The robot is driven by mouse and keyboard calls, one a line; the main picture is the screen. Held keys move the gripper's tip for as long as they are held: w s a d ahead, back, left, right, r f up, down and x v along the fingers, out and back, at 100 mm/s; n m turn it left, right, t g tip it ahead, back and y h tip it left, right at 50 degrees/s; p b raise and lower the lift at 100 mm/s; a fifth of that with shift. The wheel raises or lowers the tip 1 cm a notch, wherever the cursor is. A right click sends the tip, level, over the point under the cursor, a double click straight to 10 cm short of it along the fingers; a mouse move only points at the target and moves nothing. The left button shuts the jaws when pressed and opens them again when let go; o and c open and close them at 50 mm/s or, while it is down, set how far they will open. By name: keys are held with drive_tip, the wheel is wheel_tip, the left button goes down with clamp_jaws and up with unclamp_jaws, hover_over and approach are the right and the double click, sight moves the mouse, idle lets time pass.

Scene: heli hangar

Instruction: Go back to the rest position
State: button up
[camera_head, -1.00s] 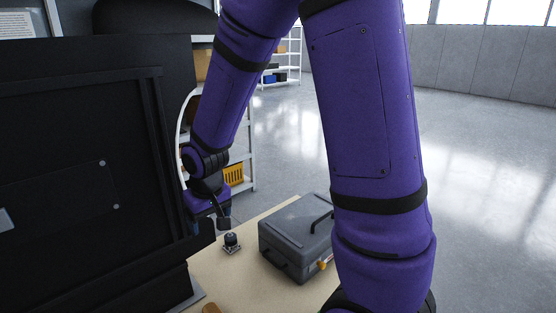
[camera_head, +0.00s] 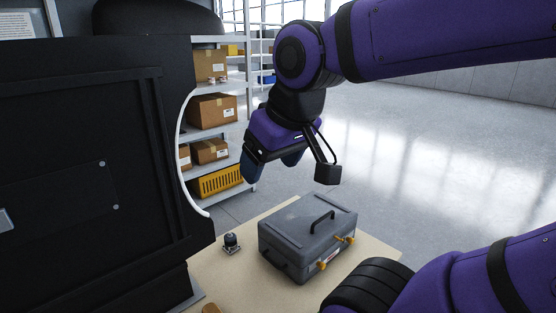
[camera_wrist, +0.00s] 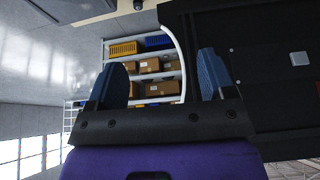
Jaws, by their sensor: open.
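My gripper (camera_head: 270,170) is raised in the air above and behind the grey case, in front of the shelves in the head view. Its two blue fingers are apart with nothing between them. In the wrist view my gripper (camera_wrist: 157,82) also shows open and empty, with the shelf visible between the fingers. My purple arm reaches in from the right of the head view. The wrist view appears upside down.
A grey case (camera_head: 305,232) with a black handle and yellow latches sits on a tan tabletop (camera_head: 228,273). A small black knob-like part (camera_head: 231,242) stands beside it. A large black cabinet-like body (camera_head: 80,190) fills the left. Shelves (camera_head: 215,140) hold boxes. Open floor lies right.

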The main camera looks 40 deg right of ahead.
drive_tip(key=shift+s+r, duration=0.25)
drive_tip(key=shift+s, duration=0.55)
drive_tip(key=shift+o, duration=0.5)
idle(0.4)
